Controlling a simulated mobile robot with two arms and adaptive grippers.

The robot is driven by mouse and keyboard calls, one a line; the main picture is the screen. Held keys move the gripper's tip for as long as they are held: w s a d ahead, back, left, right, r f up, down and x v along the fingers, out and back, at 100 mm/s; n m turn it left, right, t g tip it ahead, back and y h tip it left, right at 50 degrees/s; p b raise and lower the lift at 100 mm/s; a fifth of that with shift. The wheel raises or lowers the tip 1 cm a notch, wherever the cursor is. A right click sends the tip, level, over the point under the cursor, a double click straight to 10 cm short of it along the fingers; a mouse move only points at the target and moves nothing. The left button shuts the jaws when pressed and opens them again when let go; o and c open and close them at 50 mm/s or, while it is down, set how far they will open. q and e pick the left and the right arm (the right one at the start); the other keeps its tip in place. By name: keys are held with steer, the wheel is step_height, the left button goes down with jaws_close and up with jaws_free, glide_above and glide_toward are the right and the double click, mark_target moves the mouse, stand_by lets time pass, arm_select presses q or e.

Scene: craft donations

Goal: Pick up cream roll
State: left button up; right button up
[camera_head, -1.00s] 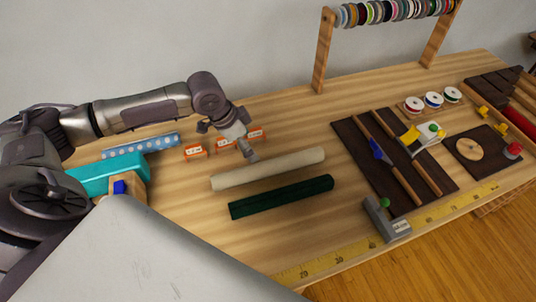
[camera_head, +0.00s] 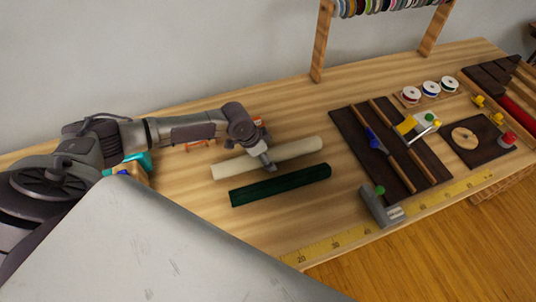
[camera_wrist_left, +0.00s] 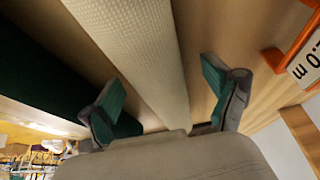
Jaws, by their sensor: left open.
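The cream roll (camera_head: 298,149) lies on the wooden table in the head view, behind the dark green roll (camera_head: 282,185). My left gripper (camera_head: 266,165) is over the middle of the cream roll and hides part of it. In the left wrist view the cream roll (camera_wrist_left: 140,45) runs between the two open fingers of my left gripper (camera_wrist_left: 163,103). The fingers stand apart from it on both sides. The dark green roll (camera_wrist_left: 38,75) lies beside it, near the left finger. My right gripper is not in view.
Orange tags (camera_head: 196,145) stand behind the cream roll; one shows close to a finger in the wrist view (camera_wrist_left: 300,52). A dark tool mat (camera_head: 350,125) and a grey tool (camera_head: 378,208) are to the right. A yellow measuring tape (camera_head: 325,248) runs along the front edge.

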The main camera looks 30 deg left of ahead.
mark_target(270, 150)
arm_select(q)
steer(key=c, duration=1.4)
steer(key=shift+c, duration=0.2)
steer(key=shift+r, duration=0.1)
steer(key=shift+r, duration=0.55)
step_height(270, 150, up, 3)
steer(key=shift+w+f+b, duration=0.1)
steer(key=shift+b, duration=0.5)
steer(key=w+d+r+b, duration=0.1)
steer(key=w+d+r, duration=0.1)
steer(key=w, duration=0.1)
steer(key=w+d+r+b, duration=0.1)
steer(key=w+d+r, duration=0.1)
steer(key=w, duration=0.1)
steer(key=w+d+r+b, duration=0.1)
steer(key=w+d+r, duration=0.1)
steer(key=w, duration=0.1)
steer(key=shift+d+r, duration=0.1)
steer(key=shift+r, duration=0.15)
steer(key=shift+w+d+r, duration=0.2)
steer(key=shift+w+r, duration=0.05)
